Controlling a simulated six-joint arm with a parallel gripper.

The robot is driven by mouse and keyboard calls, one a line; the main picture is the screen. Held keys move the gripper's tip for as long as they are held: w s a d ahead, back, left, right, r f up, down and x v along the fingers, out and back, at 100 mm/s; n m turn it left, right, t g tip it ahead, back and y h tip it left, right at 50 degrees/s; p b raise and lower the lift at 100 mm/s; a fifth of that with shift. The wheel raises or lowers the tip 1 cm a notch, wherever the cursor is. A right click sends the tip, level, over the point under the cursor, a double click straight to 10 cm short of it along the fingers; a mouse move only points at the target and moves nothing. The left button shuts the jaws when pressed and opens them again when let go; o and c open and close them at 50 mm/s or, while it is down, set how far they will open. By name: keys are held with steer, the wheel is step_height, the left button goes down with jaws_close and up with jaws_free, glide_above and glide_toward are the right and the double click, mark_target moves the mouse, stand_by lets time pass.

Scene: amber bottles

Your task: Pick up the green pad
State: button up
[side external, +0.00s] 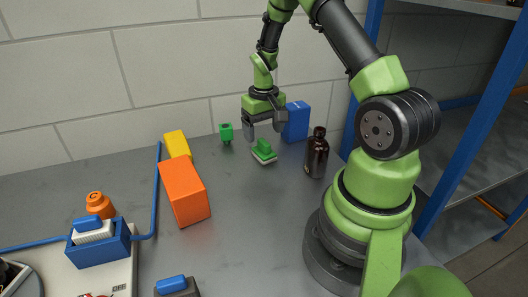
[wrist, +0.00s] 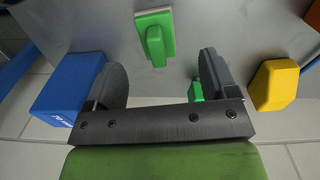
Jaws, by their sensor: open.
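The green pad (side external: 264,149) has a green handle on a flat pale-edged base and lies on the grey table, handle up. In the wrist view the green pad (wrist: 155,40) shows at the top centre, beyond the fingertips. My gripper (side external: 264,129) points down just above the pad in the side view, apart from it as far as I can tell. Its two fingers (wrist: 163,72) are spread wide with nothing between them at the tips.
A green object (side external: 226,132) stands nearby, partly hidden by a finger in the wrist view. A blue box (side external: 296,121) and brown bottle (side external: 317,155) stand right. Yellow (side external: 177,144) and orange (side external: 185,192) blocks stand left. A blue tray (side external: 99,247) is front left. The middle table is clear.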

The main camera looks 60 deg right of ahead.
mark_target(264, 141)
steer(key=f, duration=0.7)
steer(key=shift+w+d, duration=0.15)
steer(key=shift+d, duration=0.25)
steer(key=c, duration=1)
